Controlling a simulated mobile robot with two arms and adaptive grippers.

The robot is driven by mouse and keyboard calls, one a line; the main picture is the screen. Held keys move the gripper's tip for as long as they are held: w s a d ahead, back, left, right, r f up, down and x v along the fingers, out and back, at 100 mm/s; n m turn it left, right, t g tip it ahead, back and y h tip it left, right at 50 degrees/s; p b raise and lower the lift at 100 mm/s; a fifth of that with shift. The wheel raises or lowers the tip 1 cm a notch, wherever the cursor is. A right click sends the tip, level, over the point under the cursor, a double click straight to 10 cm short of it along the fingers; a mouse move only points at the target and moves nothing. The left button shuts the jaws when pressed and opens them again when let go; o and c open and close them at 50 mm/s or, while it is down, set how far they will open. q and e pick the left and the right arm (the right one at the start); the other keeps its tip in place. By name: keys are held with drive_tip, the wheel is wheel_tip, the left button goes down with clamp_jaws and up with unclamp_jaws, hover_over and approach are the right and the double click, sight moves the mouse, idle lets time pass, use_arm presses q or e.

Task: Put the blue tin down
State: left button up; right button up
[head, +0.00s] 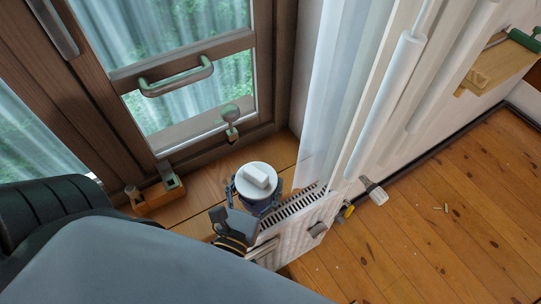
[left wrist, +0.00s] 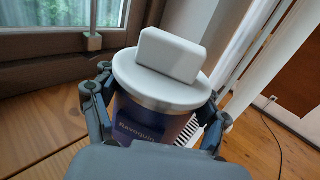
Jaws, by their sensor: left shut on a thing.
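The blue tin (head: 268,207) has a white lid with a block-shaped knob. It stands upright at the window's wooden sill, beside the radiator. In the left wrist view, the blue tin (left wrist: 140,128) shows lettering on its dark blue side, and its lower part is hidden by my gripper. My left gripper (head: 257,192) is shut on the tin, one finger on each side just below the lid; it also shows in the left wrist view (left wrist: 153,112). I cannot tell whether the tin's base touches the sill. My right gripper is not in view.
The wooden sill (head: 206,181) has bare room left of the tin. A small wooden block with metal parts (head: 157,194) lies near the window frame. The white radiator (head: 305,225) and curtain (head: 338,90) are close on the right. The wooden floor (head: 440,215) lies beyond.

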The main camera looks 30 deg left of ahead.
use_arm(q)
drive_tip(key=shift+w+a+f+p, duration=0.3)
drive_tip(key=shift+w+f, duration=0.3)
drive_tip(key=shift+w, duration=0.8)
drive_tip(key=shift+w+a+f+p, duration=0.25)
drive_tip(key=shift+w+f, duration=0.3)
drive_tip(key=shift+w, duration=0.9)
drive_tip(key=shift+w+a+f+p, duration=0.3)
drive_tip(key=shift+w+f, duration=0.3)
drive_tip(key=shift+w, duration=0.8)
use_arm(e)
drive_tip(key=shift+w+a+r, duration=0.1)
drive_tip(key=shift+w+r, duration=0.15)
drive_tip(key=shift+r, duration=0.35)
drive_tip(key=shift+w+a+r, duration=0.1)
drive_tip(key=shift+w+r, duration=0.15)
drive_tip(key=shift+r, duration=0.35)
use_arm(q)
drive_tip(key=shift+d+f, duration=0.1)
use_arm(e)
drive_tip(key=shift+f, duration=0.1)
use_arm(q)
drive_tip(key=o, duration=1.4)
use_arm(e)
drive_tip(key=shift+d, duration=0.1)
